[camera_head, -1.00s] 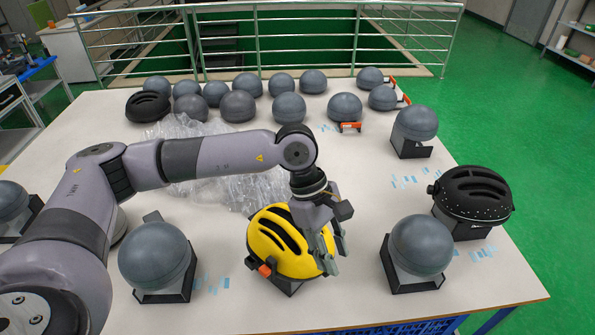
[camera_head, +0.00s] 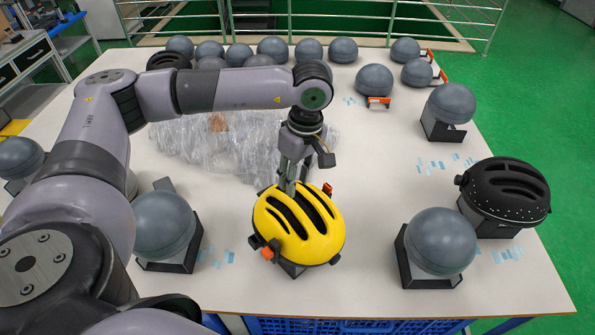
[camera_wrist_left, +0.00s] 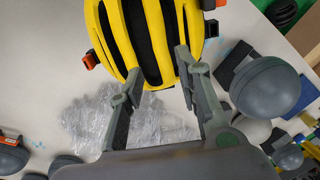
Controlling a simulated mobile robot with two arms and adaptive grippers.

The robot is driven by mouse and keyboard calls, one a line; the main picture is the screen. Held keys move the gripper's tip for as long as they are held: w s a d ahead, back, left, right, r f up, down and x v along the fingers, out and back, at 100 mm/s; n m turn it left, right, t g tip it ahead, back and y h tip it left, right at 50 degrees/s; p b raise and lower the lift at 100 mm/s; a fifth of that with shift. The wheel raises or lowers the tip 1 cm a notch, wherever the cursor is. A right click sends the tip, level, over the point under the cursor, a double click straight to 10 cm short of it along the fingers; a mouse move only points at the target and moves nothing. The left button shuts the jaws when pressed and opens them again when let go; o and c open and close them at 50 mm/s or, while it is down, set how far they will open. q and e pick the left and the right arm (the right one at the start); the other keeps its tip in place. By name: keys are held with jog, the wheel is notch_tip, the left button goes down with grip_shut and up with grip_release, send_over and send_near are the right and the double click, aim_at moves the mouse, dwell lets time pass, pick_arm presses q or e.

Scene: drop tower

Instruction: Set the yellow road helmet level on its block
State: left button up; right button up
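The helmet seems tilted, though how far from level I cannot tell. My left gripper (camera_head: 289,186) points down at the helmet's far edge. In the left wrist view its two fingers (camera_wrist_left: 158,64) are apart, with the yellow shell (camera_wrist_left: 110,35) showing between and beyond their tips. Whether they touch it is unclear. My right gripper is in neither view.
Grey domes on dark stands flank the helmet, one at left (camera_head: 163,224) and one at right (camera_head: 440,241). A black helmet (camera_head: 505,192) stands farther right. Crumpled clear plastic (camera_head: 210,148) lies behind my left gripper. Several grey domes line the table's back.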

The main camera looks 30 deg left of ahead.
aim_at(292, 203)
pick_arm(q)
notch_tip(292, 203, down, 4)
jog(key=shift+s+a+r+b, duration=0.15)
jog(key=shift+r+b, duration=0.1)
jog(key=shift+b, duration=0.5)
notch_tip(292, 203, down, 3)
jog(key=b, duration=0.2)
jog(key=shift+s+a+f+b, duration=0.1)
jog(key=shift+f+b, duration=0.05)
jog(key=shift+b, duration=0.25)
jog(key=shift+a+f+b, duration=0.1)
jog(key=shift+f+b, duration=0.5)
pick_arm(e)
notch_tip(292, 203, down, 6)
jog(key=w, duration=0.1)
pick_arm(q)
jog(key=shift+r, duration=0.1)
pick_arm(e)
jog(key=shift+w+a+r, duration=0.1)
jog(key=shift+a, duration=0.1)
pick_arm(q)
jog(key=shift+c, duration=0.6)
jog(key=c, duration=0.6)
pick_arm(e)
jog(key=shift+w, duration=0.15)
pick_arm(q)
jog(key=shift+r, duration=0.4)
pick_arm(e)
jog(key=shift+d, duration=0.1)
